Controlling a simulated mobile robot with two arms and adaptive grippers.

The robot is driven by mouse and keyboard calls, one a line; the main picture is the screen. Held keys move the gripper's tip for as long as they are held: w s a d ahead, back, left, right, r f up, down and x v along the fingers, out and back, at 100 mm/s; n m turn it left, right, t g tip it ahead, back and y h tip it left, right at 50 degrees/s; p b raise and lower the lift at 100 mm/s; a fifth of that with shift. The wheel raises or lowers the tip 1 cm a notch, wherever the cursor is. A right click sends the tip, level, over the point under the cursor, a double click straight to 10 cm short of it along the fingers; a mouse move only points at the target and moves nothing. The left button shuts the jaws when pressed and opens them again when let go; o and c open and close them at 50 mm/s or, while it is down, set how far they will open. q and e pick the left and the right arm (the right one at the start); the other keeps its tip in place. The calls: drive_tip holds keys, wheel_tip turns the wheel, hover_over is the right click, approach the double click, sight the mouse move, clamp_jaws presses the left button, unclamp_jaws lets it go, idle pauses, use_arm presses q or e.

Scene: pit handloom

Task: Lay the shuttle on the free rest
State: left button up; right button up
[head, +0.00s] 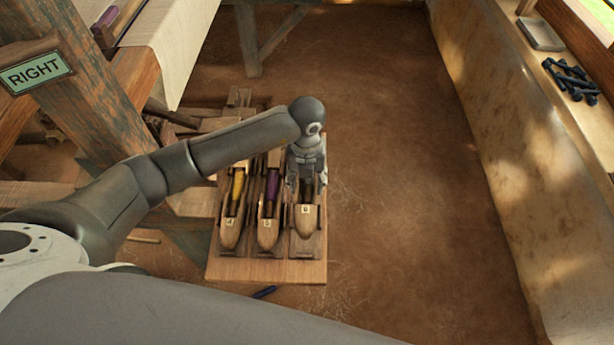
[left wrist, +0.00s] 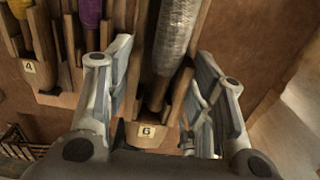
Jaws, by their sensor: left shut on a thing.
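The shuttle numbered 6 (head: 306,222) is a wooden boat shape with a silvery-grey wound pirn, which shows in the left wrist view (left wrist: 178,35). My left gripper (head: 306,182) points down over it and is shut on its sides, one finger along each side. The shuttle lies lengthwise over the rightmost rest (head: 306,250) of the wooden rack. I cannot tell whether it touches the rest or hangs just above it. My gripper and wrist hide the shuttle's far part in the head view. My right gripper is not in view.
Shuttle 4 (head: 231,225), with yellow yarn, and shuttle 5 (head: 268,230), with purple yarn, lie in the rests to the left. The loom post with a RIGHT sign (head: 37,72) stands at left. The earth floor (head: 410,180) right of the rack is clear.

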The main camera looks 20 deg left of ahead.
use_arm(q)
drive_tip(key=shift+f+b, duration=3.1)
drive_tip(key=shift+f, duration=1.05)
drive_tip(key=o, duration=1.3)
drive_tip(key=shift+r+p, duration=3.1)
drive_tip(key=shift+r, duration=0.95)
drive_tip(key=shift+s+f, duration=0.1)
